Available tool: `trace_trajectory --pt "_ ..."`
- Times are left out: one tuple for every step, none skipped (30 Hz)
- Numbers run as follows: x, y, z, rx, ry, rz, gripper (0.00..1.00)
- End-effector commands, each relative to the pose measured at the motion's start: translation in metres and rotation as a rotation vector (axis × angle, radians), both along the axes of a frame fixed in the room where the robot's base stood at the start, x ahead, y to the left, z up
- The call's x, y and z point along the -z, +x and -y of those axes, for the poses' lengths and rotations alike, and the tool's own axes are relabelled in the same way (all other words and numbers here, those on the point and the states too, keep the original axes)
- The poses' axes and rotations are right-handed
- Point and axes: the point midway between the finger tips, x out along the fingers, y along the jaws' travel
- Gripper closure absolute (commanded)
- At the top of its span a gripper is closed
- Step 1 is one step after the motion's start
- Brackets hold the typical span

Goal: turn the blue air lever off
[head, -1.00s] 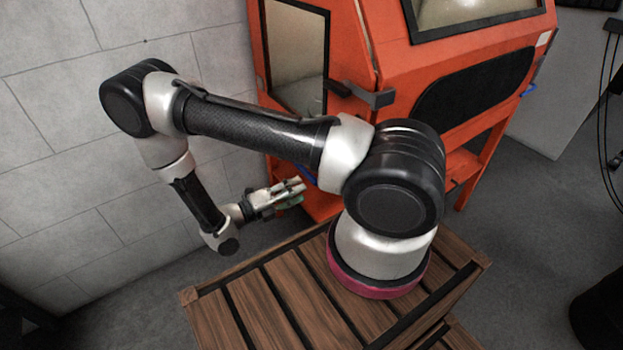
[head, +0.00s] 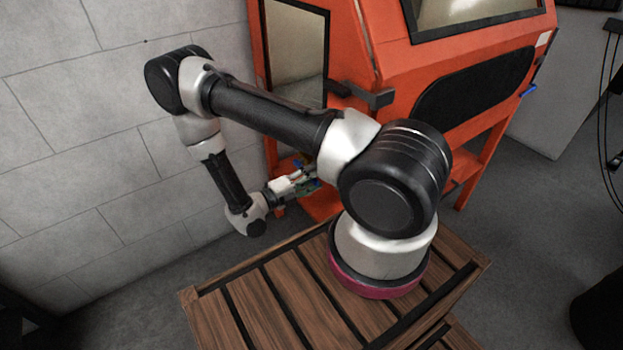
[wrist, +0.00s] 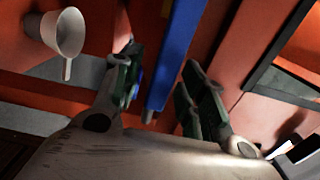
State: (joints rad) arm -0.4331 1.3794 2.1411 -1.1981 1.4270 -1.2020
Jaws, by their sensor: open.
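The blue air lever (wrist: 178,50) shows in the wrist view as a long blue bar, running from the top edge down between the fingers of my gripper (wrist: 160,68). The fingers stand apart on either side of it, and I see no clear contact. A smaller blue piece (wrist: 135,86) shows behind the left finger; I cannot tell what it belongs to. In the head view my gripper (head: 309,179) is low beside the orange cabinet, partly hidden by my arm. Small blue bits show around it there, too small to make out.
The orange cabinet (head: 400,60) stands close behind my arm, with a dark handle (head: 375,97) sticking out. A white funnel (wrist: 66,33) is left of the fingers in the wrist view. A block wall (head: 70,130) is at the left. A slatted wooden top (head: 265,310) lies below my arm.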

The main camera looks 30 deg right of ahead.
Motion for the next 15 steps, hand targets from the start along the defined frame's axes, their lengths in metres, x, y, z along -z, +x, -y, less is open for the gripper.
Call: trace_trajectory --pt "0.0000 0.0000 -0.0001 0.000 0.000 0.000 0.61" --pt "0.0000 0.0000 -0.0001 0.000 0.000 0.000 0.66" --pt "0.0000 0.0000 -0.0001 0.000 0.000 0.000 0.73" --pt "0.0000 0.0000 -0.0002 0.000 0.000 0.000 0.79" --pt "0.0000 0.0000 -0.0002 0.000 0.000 0.000 0.84" --pt "0.0000 0.0000 -0.0002 0.000 0.000 0.000 0.92" --pt "0.0000 0.0000 -0.0002 0.000 0.000 0.000 0.97" --pt "0.0000 0.0000 -0.0003 0.000 0.000 0.000 1.00" --pt "0.0000 0.0000 -0.0003 0.000 0.000 0.000 1.00" --pt "0.0000 0.0000 -0.0003 0.000 0.000 0.000 1.00" --pt "0.0000 0.0000 -0.0003 0.000 0.000 0.000 1.00" --pt "0.0001 0.0000 -0.0003 0.000 0.001 0.000 1.00" --pt "0.0001 0.0000 -0.0003 0.000 0.001 0.001 1.00" --pt "0.0002 0.0000 -0.0003 0.000 0.001 0.001 1.00" --pt "0.0004 -0.0001 -0.0003 0.000 0.001 0.003 1.00"
